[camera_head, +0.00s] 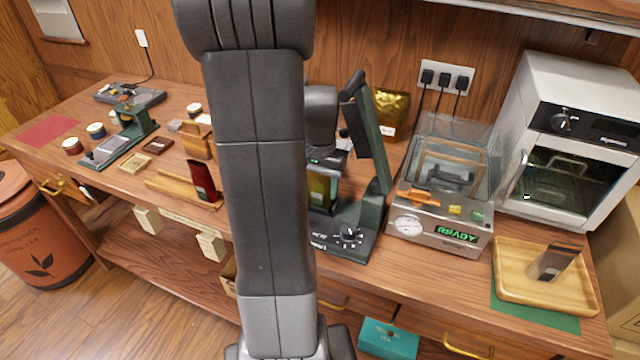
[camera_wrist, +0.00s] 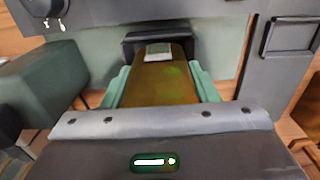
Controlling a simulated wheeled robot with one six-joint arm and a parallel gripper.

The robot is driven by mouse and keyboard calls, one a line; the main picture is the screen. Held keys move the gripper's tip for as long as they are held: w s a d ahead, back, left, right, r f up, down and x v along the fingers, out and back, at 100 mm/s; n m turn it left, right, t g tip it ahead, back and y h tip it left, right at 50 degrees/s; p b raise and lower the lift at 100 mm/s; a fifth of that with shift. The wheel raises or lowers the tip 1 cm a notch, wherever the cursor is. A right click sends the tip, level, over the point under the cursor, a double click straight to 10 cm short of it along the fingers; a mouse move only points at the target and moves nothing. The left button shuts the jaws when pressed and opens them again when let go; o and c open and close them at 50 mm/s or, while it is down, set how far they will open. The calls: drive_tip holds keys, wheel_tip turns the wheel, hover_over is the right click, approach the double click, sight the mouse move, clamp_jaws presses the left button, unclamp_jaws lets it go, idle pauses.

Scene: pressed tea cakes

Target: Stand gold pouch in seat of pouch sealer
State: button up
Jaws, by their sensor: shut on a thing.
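The gold pouch (camera_wrist: 160,85), olive-gold with a pale label at its far end, lies between two pale green fingers in the wrist view. My gripper (camera_wrist: 161,72) is shut on it. In the head view, part of the pouch (camera_head: 320,188) shows upright below my gripper's dark body, at the pouch sealer (camera_head: 336,243). The sealer is dark green and black, with a dial at its front and a tall raised lever arm. My arm hides the sealer's left side. I cannot tell whether the pouch's bottom touches the seat.
A shiny gold packet (camera_head: 391,110) stands behind the sealer. A clear-lidded machine (camera_head: 440,215) reading READY stands to its right, then a white oven (camera_head: 575,135) and a wooden tray (camera_head: 515,292). A wooden rack (camera_head: 170,187) with a dark red packet stands left of my arm.

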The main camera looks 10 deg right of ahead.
drive_tip(key=shift+f, duration=0.1)
drive_tip(key=o, duration=1)
drive_tip(key=shift+o, duration=0.2)
wheel_tip(320, 180, up, 8)
drive_tip(key=shift+f, duration=0.2)
wheel_tip(320, 180, down, 8)
drive_tip(key=shift+r, duration=0.25)
drive_tip(key=shift+w+r+p, duration=0.1)
drive_tip(key=shift+r+p, duration=0.45)
drive_tip(key=shift+r, duration=0.1)
drive_tip(key=shift+r+p, duration=0.5)
drive_tip(key=shift+r, duration=0.3)
